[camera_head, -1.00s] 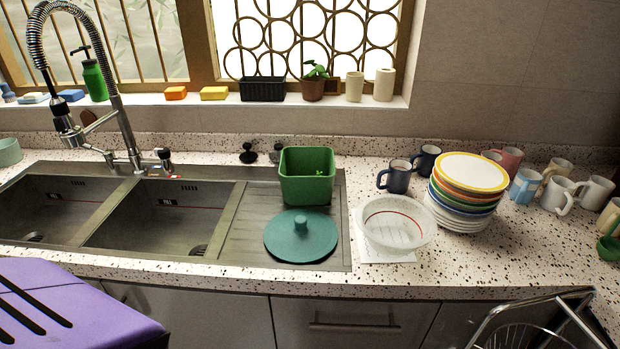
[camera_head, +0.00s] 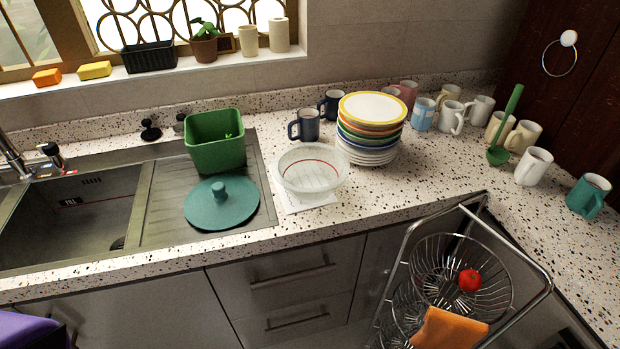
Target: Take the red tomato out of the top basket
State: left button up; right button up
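The red tomato (camera_head: 469,280) lies inside the round wire top basket (camera_head: 496,250) of a chrome rack at the lower right. The basket is open above, and the tomato rests toward its right side. An orange cloth-like or box-like item (camera_head: 452,328) is in front of and below the top basket, at the bottom edge of the view. Neither of my grippers is in view.
The rack's chrome frame (camera_head: 541,270) stands close to the counter front. A plate stack (camera_head: 371,130), a clear bowl (camera_head: 312,170), a green bin (camera_head: 215,140) and several mugs stand on the speckled counter. A purple object (camera_head: 30,332) is at the lower left.

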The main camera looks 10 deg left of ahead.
aim_at(470, 280)
jog(key=z, duration=0.9)
